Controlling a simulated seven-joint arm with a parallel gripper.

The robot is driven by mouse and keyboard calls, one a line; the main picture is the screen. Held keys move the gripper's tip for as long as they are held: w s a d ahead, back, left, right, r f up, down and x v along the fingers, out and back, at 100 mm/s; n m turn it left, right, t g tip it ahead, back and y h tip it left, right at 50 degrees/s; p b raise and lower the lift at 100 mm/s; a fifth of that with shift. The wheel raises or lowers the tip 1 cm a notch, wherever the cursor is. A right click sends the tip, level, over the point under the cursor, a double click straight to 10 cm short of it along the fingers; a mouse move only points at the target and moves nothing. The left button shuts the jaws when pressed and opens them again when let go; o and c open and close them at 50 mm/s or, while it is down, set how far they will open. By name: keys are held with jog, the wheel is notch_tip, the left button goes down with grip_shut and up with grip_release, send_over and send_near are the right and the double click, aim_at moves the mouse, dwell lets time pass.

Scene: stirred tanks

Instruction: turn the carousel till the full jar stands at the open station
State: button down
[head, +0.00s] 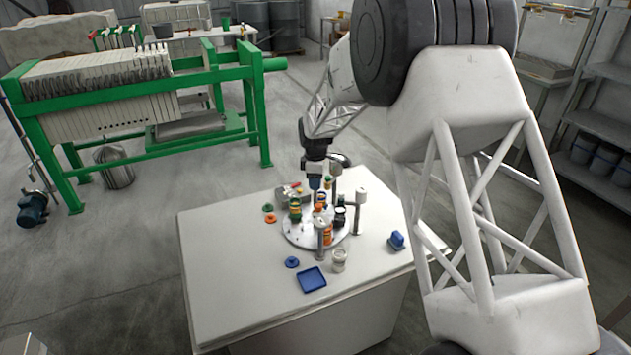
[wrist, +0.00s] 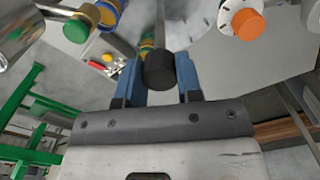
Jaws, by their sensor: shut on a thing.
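The carousel is a round pale plate (head: 292,234) on the white table. Several jars with coloured bands or lids stand on it, among them a green-and-yellow one (head: 295,211) and an orange one (head: 327,236). Orange (wrist: 248,24) and green (wrist: 77,28) lids show in the wrist view. I cannot tell which jar is full. Grey posts with pale heads (head: 358,212) stand at the carousel's rim; which station is open is unclear. My gripper (head: 315,184) is above the carousel's middle. In the wrist view its blue fingers (wrist: 159,80) are shut on a black knob (wrist: 159,69).
A blue tray (head: 311,280), a pale jar (head: 339,261) and a blue disc (head: 292,262) lie at the table's front. A blue object (head: 397,241) is at the right. A green-framed press (head: 130,100) stands behind.

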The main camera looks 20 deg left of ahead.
jog(key=shift+n, duration=5.7)
jog(key=c, duration=0.8)
grip_release()
jog(key=shift+r, duration=0.1)
jog(key=shift+r, duration=3.85)
jog(key=shift+d, duration=0.1)
